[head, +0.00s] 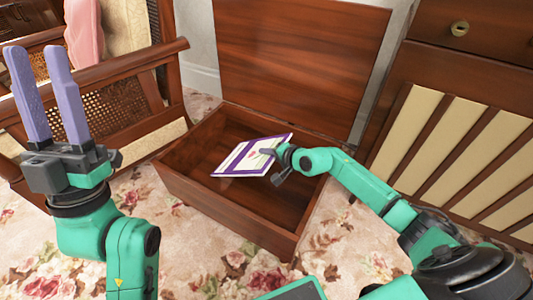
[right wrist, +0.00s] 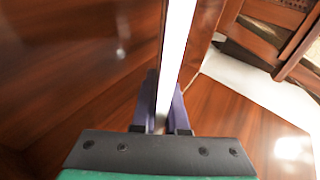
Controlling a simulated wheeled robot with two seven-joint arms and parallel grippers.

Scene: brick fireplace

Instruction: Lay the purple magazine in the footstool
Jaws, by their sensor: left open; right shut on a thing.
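The purple magazine (head: 250,157), with a purple border and a pale cover, is tilted over the open footstool box. My right gripper (head: 272,152) is shut on its right edge. In the right wrist view the magazine (right wrist: 177,50) shows edge-on as a white strip between the purple fingers (right wrist: 165,112). The footstool (head: 205,195) is a dark red wooden box with its lid (head: 300,55) standing up at the back. Whether the magazine touches the box inside is not clear. My left gripper (head: 46,95) is open and empty, pointing up at the left, away from the box.
A wooden armchair with cane panels (head: 110,95) stands at the left, close to the box. A slatted wooden piece with cream panels (head: 440,140) stands at the right, below a drawer front with a brass knob (head: 459,28). Flowered carpet (head: 190,255) lies in front.

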